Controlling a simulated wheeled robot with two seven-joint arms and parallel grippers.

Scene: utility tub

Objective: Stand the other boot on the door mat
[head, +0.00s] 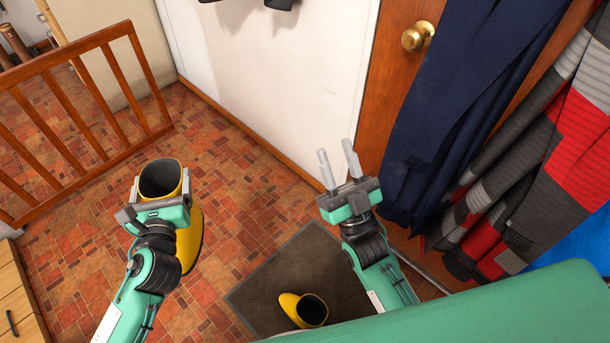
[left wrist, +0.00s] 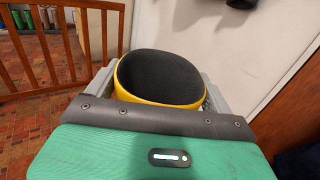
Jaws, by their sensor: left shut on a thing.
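My left gripper (head: 159,200) is shut on a yellow boot (head: 190,240) with a dark lining. It grips the boot near its top and holds it upright, to the left of the mat. In the left wrist view the boot's opening (left wrist: 160,76) sits between the two fingers; its sole is hidden there. The dark grey door mat (head: 262,283) lies on the floor at lower middle. Another yellow boot (head: 290,305) is on the mat, partly hidden by my green body. My right gripper (head: 337,164) is open and empty, above the floor near the door.
A wooden gate (head: 85,110) stands at the left, with a wooden drawer unit (head: 18,295) below it. A door with a brass knob (head: 417,36) and hanging clothes (head: 530,150) fill the right. The mat's left part is bare.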

